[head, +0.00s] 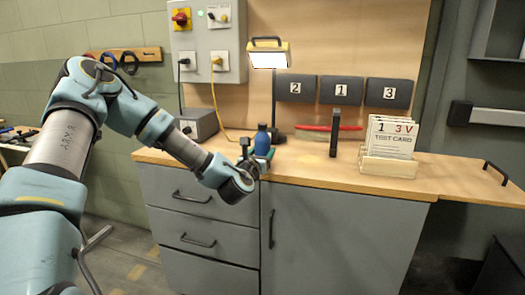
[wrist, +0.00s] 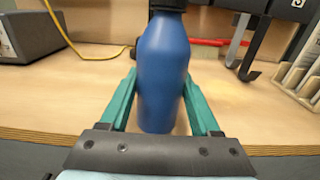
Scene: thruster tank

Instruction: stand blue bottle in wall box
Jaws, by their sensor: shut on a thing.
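The blue bottle (head: 262,142), with a dark cap, is upright at the counter's front edge in the head view. In the wrist view the bottle (wrist: 163,65) fills the middle, its top cut off by the frame. My gripper (head: 259,160) is shut on it, with a green finger on each side; the fingers also show in the wrist view (wrist: 160,85). I cannot tell whether its base touches the counter. Three dark wall boxes hang on the back panel, labelled 2 (head: 295,97), 1 (head: 341,98) and 3 (head: 389,101) from left to right.
The wooden counter (head: 300,166) has a black upright piece (head: 334,133) and a red bar (head: 315,128) near its back. A card holder (head: 387,163) stands right. A lamp (head: 268,47), a grey instrument (head: 198,124) and a yellow cable (head: 217,110) are left. Counter space right of the bottle is clear.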

